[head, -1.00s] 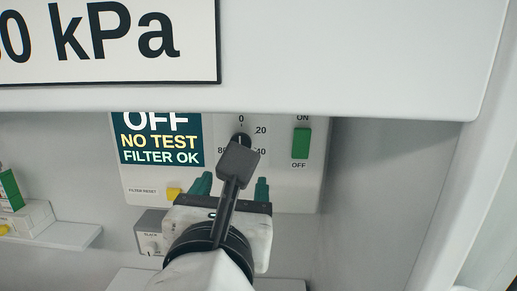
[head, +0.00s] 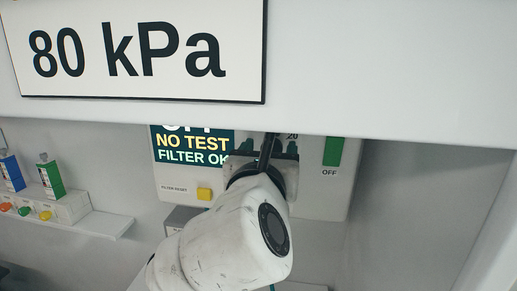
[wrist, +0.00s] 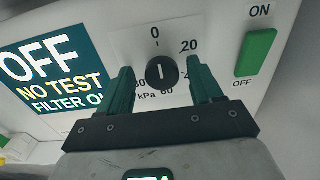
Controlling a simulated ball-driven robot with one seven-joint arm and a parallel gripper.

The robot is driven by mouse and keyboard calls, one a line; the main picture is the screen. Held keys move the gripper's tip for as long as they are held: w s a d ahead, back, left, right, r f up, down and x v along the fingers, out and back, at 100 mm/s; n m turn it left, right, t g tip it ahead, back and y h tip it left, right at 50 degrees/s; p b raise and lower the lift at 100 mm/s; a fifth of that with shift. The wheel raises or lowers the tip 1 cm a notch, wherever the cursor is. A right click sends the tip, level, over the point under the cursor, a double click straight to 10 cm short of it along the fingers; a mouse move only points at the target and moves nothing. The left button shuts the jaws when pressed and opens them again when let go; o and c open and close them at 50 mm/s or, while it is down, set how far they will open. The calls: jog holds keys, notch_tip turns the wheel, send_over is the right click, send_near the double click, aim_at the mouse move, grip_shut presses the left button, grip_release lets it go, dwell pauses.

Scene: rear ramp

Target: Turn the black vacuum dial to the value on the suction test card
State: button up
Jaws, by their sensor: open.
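The suction test card (head: 135,52) reads "80 kPa" at the top of the head view. The black vacuum dial (wrist: 161,71) shows in the wrist view, its white mark pointing up toward 0. Around it the scale (wrist: 188,46) shows 0, 20, 60 and a partly hidden 80. My gripper (wrist: 161,80) is open, with one green finger on each side of the dial; I cannot tell whether they touch it. In the head view my arm hides the dial.
A screen (wrist: 55,75) left of the dial reads OFF, NO TEST, FILTER OK. A green ON/OFF switch (wrist: 256,53) is close on the right. A yellow filter reset button (head: 204,194) is below the screen. An overhanging panel (head: 390,75) is above.

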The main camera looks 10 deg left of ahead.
jog(key=c, duration=1)
jog(key=shift+c, duration=0.2)
